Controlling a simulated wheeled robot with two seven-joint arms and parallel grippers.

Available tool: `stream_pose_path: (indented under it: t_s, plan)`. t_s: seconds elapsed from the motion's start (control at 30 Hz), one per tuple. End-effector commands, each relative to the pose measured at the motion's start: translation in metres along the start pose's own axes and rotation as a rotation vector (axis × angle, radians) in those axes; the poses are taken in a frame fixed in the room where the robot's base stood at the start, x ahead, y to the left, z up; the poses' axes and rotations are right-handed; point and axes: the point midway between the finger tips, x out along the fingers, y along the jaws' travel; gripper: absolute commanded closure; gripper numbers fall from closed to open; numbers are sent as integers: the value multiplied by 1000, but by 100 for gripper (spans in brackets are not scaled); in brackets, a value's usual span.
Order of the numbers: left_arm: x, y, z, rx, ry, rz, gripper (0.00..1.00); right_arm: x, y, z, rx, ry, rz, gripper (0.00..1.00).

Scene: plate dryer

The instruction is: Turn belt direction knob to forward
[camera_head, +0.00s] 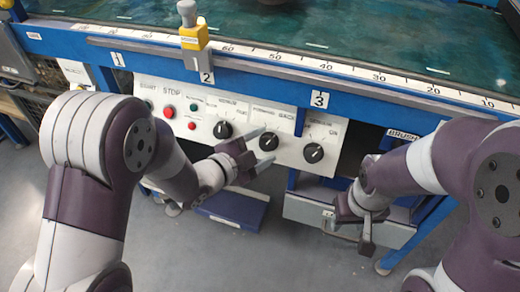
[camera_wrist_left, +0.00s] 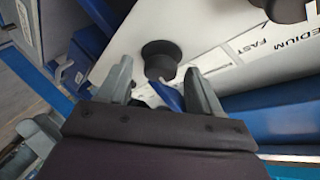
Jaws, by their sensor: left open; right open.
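The white control panel (camera_head: 200,128) carries three black knobs in a row. The middle knob (camera_head: 269,141) sits under a label that appears to read FORWARD. My left gripper (camera_head: 265,146) is open in front of this knob, its fingertips close to it. In the left wrist view, a black knob (camera_wrist_left: 160,58) lies just beyond and between the open fingers of my left gripper (camera_wrist_left: 161,80). Contact and the knob's pointer direction cannot be told. My right gripper (camera_head: 352,236) is open and empty, low at the right, away from the knobs.
A left knob (camera_head: 223,130) and right knob (camera_head: 313,152) flank the middle one. Red and green buttons are further left, including a red one (camera_head: 168,112). A yellow device (camera_head: 193,37) stands on the blue rail above. A grey drawer-like box (camera_head: 300,209) is below the panel.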

Motion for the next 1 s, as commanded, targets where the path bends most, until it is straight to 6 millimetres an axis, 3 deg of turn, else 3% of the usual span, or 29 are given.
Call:
stream_pose_path:
  t_s: [0.17, 0.33, 0.37, 0.73, 1.0]
  plan:
    - [0, 0, 0, 0, 0, 0, 35, 0, 0, 0, 0, 0, 0, 51]
    - [0, 0, 0, 0, -1, 0, 88, 0, 0, 0, 0, 0, 0, 51]
    - [0, 0, 0, 0, -1, 0, 90, 0, 0, 0, 0, 0, 0, 51]
    - [0, 2, 0, -50, 0, -24, 90, 3, 0, 0, 0, 0, 0, 51]
    - [0, 5, 1, -219, 0, -107, 90, 12, 0, 1, 0, 0, 0, 51]
